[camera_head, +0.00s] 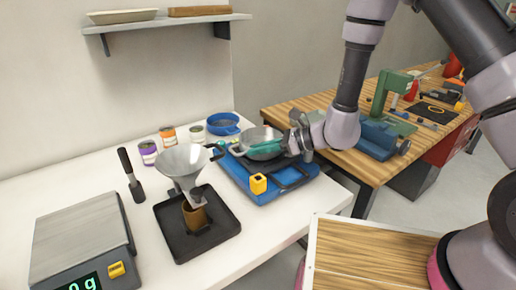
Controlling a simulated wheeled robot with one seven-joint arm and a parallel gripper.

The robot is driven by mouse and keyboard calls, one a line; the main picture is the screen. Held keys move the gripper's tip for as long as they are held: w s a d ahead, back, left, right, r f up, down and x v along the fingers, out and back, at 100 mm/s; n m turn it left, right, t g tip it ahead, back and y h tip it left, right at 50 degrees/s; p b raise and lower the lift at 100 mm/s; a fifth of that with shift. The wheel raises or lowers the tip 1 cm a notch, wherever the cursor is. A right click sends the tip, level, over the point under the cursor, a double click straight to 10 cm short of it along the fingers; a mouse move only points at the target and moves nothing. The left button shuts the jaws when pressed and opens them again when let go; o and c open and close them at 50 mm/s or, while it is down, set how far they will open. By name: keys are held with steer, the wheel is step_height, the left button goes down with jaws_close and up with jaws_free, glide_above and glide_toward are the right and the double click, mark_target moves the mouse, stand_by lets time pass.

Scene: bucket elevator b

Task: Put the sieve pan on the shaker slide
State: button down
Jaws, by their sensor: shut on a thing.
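My gripper (297,141) reaches in from the right and is shut on the sieve pan (262,137), a round grey metal pan. A teal part (265,147) shows across its near side, close to the jaws. The pan is over the back of a blue device with a dark frame (268,178) and a yellow knob, which looks like the shaker slide. I cannot tell whether the pan touches it or hangs just above it. The fingertips are partly hidden against the pan.
A metal funnel (186,160) stands over a brown cup on a black tray (174,238), left of the blue device. A scale (78,240) is at the front left. A blue bowl (222,123) and small cans (168,135) stand behind. A wooden workbench (300,112) is at right.

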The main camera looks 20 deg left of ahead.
steer(key=shift+f, duration=0.35)
steer(key=c, duration=0.8)
jaws_free()
steer(key=shift+c, duration=0.2)
steer(key=shift+d, duration=0.1)
steer(key=v, duration=1)
steer(key=s+d+r+n+g+h, duration=0.1)
steer(key=d+r+n, duration=0.3)
steer(key=r, duration=0.4)
steer(key=s+d+r+n+h, duration=0.1)
steer(key=d+r+n+h, duration=0.2)
steer(key=r, duration=0.4)
steer(key=s+d+r+n+t+h, duration=0.1)
steer(key=d+r+n+t+h, duration=0.1)
steer(key=d+r, duration=0.3)
steer(key=s+d+r+n+t+h, duration=0.2)
steer(key=d+r+t+h, duration=0.1)
steer(key=d, duration=0.8)
steer(key=s+d+r+n+t+h, duration=0.1)
steer(key=d+r+n+t+h, duration=0.1)
steer(key=d+r+t, duration=0.2)
steer(key=d+r, duration=0.3)
steer(key=d, duration=0.2)
steer(key=shift+s+r+h, duration=0.15)
steer(key=shift+s+h, duration=0.15)
steer(key=shift+h, duration=0.1)
